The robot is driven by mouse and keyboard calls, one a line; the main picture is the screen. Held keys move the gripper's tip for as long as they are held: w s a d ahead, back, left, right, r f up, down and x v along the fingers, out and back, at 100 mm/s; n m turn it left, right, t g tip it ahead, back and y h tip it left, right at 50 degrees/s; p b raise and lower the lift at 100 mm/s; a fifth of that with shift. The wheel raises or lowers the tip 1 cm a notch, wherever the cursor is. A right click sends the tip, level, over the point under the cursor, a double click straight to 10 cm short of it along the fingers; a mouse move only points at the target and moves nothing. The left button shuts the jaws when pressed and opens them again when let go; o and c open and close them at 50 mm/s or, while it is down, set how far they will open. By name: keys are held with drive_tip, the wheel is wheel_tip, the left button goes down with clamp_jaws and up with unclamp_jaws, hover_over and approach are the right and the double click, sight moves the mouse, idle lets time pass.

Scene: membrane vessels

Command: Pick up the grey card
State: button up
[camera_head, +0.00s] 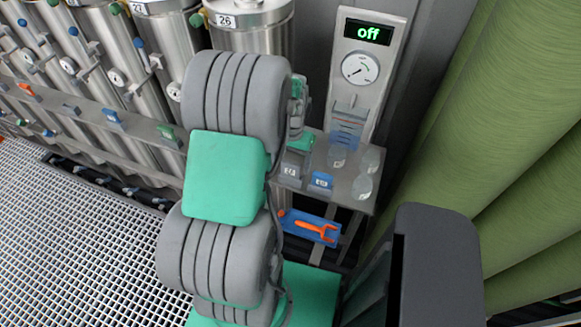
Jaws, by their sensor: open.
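A small grey block with a white label, which looks like the grey card (293,170), stands on the grey shelf (345,196) below the gauge panel. A similar blue labelled piece (320,182) is just right of it. My gripper (301,138) is partly hidden behind my arm, above and close to the grey piece. It is open; its fingertips are hard to make out. I cannot tell whether they touch the grey piece.
Several clear cups (362,187) stand at the shelf's right side. A rack (348,122) leans on the gauge panel (368,50), whose display reads "off". Below, a blue tray (287,226) holds an orange tool (316,230). Steel vessels (170,45) line the left; green pipes (490,130) the right.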

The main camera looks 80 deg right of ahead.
sight(290, 172)
wheel_tip(290, 172, down, 2)
drive_tip(key=shift+f, duration=0.25)
drive_tip(key=shift+c, duration=0.4)
drive_tip(key=c, duration=1.3)
